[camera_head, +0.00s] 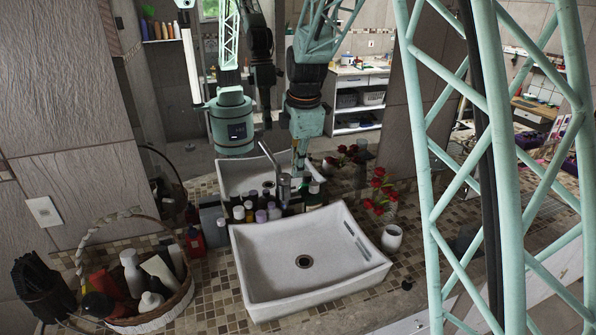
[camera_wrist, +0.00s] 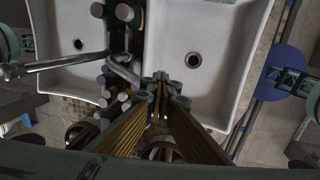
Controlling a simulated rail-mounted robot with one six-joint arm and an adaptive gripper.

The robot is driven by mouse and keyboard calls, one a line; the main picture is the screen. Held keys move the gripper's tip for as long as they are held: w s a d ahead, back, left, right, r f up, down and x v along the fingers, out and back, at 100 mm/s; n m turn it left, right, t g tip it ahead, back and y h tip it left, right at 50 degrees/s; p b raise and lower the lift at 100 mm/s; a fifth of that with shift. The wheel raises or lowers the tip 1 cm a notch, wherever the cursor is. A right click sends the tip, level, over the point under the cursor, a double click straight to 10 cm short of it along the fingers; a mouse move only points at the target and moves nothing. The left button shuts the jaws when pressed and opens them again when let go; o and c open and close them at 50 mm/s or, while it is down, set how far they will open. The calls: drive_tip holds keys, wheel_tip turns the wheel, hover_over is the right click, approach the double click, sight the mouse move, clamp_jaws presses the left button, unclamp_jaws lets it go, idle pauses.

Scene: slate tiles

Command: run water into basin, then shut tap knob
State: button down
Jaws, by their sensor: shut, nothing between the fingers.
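The white rectangular basin (camera_head: 262,295) stands on the tiled counter. Its drain (camera_head: 304,261) shows, and I see no water in it. The chrome tap (camera_head: 284,188) rises behind the basin's back edge, with a slim lever (camera_head: 267,153) slanting up. My gripper (camera_wrist: 161,82) is shut and empty, pointing down close beside the tap's chrome body (camera_wrist: 124,71) in the wrist view. That view also shows the basin (camera_wrist: 215,35). I cannot tell whether the fingertips touch the tap. The knob is not clearly distinguishable.
Several small bottles (camera_head: 262,215) crowd the tap's left side. A wicker basket (camera_head: 160,318) of toiletries stands at the left. A white cup (camera_head: 391,238) and red flowers (camera_head: 380,183) are at the right. A mirror behind reflects the basin (camera_head: 232,176) and my arm.

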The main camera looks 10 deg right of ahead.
drive_tip(key=shift+s+f, duration=0.15)
drive_tip(key=shift+f, duration=0.25)
drive_tip(key=c, duration=2.8)
unclamp_jaws()
drive_tip(key=shift+r, duration=0.15)
drive_tip(key=shift+w+r, duration=0.25)
drive_tip(key=shift+r, duration=0.15)
drive_tip(key=r, duration=0.3)
drive_tip(key=s+r, duration=0.1)
drive_tip(key=r, duration=0.3)
drive_tip(key=s+r, duration=0.1)
drive_tip(key=r, duration=0.3)
drive_tip(key=shift+s+d, duration=0.1)
drive_tip(key=shift+s, duration=0.05)
